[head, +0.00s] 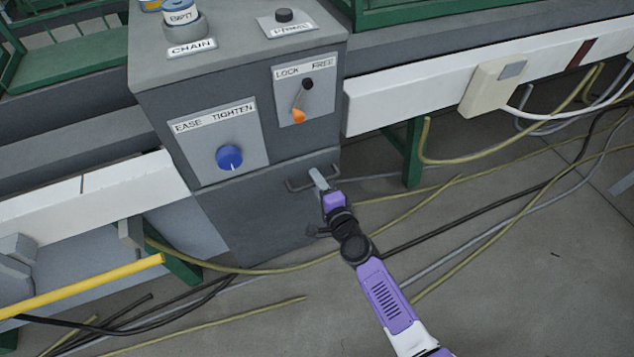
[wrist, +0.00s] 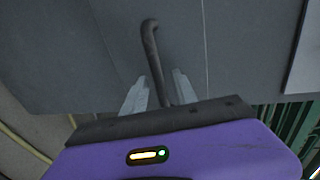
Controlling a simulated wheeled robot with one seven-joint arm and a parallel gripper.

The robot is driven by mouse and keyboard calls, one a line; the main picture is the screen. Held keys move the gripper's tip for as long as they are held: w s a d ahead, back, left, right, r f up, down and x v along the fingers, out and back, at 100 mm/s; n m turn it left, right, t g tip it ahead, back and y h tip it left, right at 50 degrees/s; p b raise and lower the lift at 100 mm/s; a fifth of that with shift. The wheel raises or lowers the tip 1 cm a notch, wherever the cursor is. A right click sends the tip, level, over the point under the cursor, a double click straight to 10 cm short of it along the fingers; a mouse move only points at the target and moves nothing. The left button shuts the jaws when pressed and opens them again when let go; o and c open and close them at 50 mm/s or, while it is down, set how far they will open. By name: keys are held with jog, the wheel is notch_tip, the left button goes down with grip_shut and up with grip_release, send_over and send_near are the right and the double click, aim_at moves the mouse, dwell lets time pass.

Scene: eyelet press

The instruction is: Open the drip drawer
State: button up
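The drip drawer (head: 255,215) is the plain dark grey front at the bottom of the cabinet. It looks closed, flush with the cabinet face. Its dark bar handle (head: 298,186) is near its upper right. My gripper (head: 315,175) is at the handle's right part. In the wrist view the handle (wrist: 151,45) runs down between the two pale fingers of my gripper (wrist: 158,88). The fingers stand apart, one on each side of the bar, with a visible gap. Part of the handle is hidden behind the gripper's body.
Above the drawer are a blue EASE/TIGHTEN knob (head: 229,157) and an orange-tipped LOCK/FREE lever (head: 299,114), with the orange end down. Cables (head: 480,205) lie across the floor on the right and in front. A yellow bar (head: 85,286) is at lower left.

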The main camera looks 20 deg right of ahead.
grip_shut()
dwell(1.4)
